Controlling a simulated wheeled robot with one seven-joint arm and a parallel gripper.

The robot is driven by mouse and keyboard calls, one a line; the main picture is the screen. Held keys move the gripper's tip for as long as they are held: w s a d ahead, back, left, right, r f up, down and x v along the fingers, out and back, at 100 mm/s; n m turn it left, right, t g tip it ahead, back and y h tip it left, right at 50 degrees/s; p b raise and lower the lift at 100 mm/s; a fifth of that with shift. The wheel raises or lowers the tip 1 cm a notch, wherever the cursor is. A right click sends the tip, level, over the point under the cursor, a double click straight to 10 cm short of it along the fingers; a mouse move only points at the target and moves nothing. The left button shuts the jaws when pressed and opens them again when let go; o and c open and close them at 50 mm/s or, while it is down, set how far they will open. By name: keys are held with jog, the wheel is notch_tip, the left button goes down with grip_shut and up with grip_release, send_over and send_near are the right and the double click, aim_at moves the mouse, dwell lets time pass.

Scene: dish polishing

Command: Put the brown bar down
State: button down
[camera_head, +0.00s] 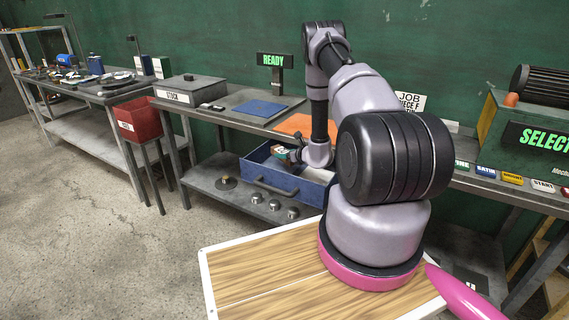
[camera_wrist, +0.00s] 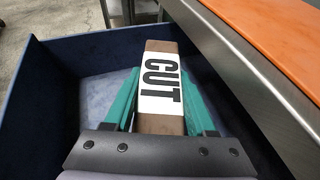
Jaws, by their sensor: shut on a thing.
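The brown bar (camera_wrist: 160,123) shows in the wrist view, with a white label reading "CUT" on its upper face. My gripper (camera_wrist: 165,100) is shut on it, with one green finger on each side. The bar is over the inside of a blue drawer (camera_wrist: 48,95). I cannot tell whether the bar touches the drawer floor. In the head view, my gripper (camera_head: 290,155) is at the open blue drawer (camera_head: 270,178) under the bench, and the bar is mostly hidden there.
An orange mat (camera_head: 300,124) and a blue mat (camera_head: 260,108) lie on the bench top above. The bench's metal edge (camera_wrist: 240,75) runs close to the right of the bar. Several round metal parts (camera_head: 275,204) sit on the lower shelf. A red bin (camera_head: 140,118) stands to the left.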

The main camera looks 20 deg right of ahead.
aim_at(284, 170)
jog(key=shift+f, duration=2)
jog(key=shift+f, duration=0.1)
jog(key=shift+f, duration=0.4)
jog(key=shift+f, duration=0.1)
jog(key=shift+c, duration=1.1)
grip_release()
